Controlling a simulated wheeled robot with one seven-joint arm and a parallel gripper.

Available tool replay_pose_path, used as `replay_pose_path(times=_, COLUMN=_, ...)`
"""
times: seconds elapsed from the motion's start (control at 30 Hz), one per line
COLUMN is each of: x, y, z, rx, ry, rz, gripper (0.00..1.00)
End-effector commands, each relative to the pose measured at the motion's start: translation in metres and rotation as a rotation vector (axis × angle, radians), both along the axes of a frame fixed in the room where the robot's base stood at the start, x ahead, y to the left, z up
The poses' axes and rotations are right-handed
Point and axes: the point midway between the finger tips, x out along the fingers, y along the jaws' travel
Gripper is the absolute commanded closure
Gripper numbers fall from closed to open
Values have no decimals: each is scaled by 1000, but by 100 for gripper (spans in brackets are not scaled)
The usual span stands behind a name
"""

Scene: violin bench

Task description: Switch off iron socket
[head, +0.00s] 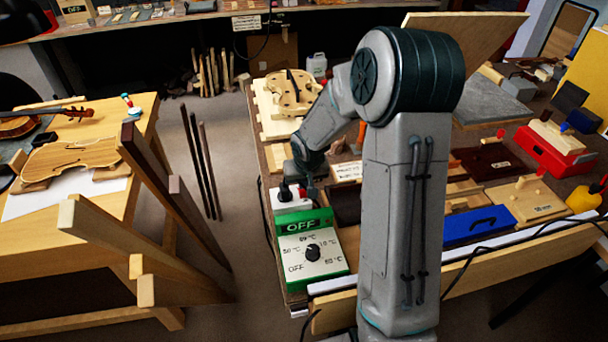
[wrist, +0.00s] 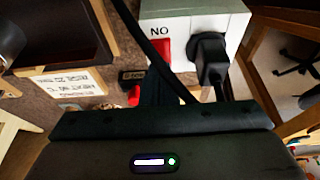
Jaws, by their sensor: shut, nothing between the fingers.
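The iron socket (head: 291,202) is a white box at the near left of the bench, with a black plug (head: 285,192) in it. In the wrist view the socket (wrist: 187,27) shows a red switch (wrist: 163,48) beside the plug (wrist: 210,58). The label by the switch looks like "ON" seen upside down. My gripper (head: 305,182) is shut and empty, low by the switch side of the socket. In the wrist view its dark fingers (wrist: 172,90) point toward the socket. I cannot tell whether they touch the switch.
A green and white temperature box (head: 312,253) with a dial and an "OFF" display stands in front of the socket. A black cable (wrist: 142,40) crosses the wrist view. A violin body (head: 291,92) lies behind my arm; wooden boards (head: 150,195) stand at the left.

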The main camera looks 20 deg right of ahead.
Motion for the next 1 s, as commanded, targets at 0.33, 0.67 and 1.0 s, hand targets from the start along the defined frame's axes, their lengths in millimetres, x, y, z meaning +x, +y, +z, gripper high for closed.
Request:
replay_pose_path(times=0.33, x=1, y=0, z=-6, rx=0, ry=0, rz=0, gripper=100)
replay_pose_path(times=0.67, x=3, y=-1, z=-10, rx=1, ry=56, rz=-3, gripper=100)
replay_pose_path(times=1.0, x=-1, y=-1, z=-13, rx=1, ry=56, rz=-2, gripper=100)
